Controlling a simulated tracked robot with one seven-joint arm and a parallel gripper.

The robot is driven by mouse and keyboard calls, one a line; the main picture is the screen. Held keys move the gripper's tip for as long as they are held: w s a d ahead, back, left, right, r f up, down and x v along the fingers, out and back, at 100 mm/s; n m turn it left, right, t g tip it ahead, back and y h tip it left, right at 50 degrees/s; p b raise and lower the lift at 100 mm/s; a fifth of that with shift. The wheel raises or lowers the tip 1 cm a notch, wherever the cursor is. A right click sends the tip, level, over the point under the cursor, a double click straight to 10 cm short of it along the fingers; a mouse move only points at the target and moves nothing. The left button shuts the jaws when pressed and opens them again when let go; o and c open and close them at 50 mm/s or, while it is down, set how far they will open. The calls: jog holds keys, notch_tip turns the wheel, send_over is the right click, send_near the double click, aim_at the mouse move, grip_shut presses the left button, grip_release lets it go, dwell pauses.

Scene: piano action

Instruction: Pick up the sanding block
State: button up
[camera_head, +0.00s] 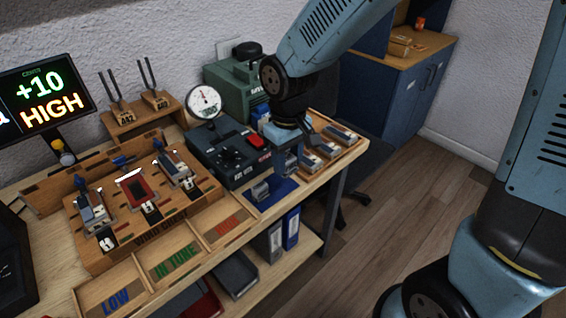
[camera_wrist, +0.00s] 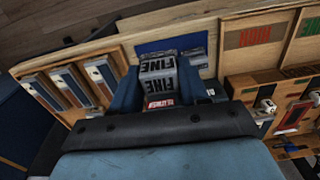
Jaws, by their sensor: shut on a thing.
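The sanding block (camera_wrist: 158,66) is grey and marked FINE, with a red label on its near part. It sits between the two blue fingers of my gripper (camera_wrist: 157,95) in the wrist view, and the gripper is shut on it. I cannot tell whether the block touches the mat. The fingers hide part of the block.
The wooden rack with reed-like pieces (camera_head: 334,140) stands close behind and right of my gripper. The dark meter box (camera_head: 228,153) and wooden wind chest (camera_head: 140,215) stand to the left. Labelled trays (camera_head: 165,262) line the front. Open floor lies to the right.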

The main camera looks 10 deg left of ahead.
jog(key=s+d+r, duration=0.3)
jog(key=s+r, duration=0.1)
jog(key=s, duration=0.4)
jog(key=shift+s+d, duration=0.2)
jog(key=shift+d, duration=0.1)
jog(key=o, duration=0.5)
jog(key=shift+c, duration=0.2)
jog(key=c, duration=0.3)
jog(key=shift+s, duration=0.1)
jog(key=shift+c, duration=0.2)
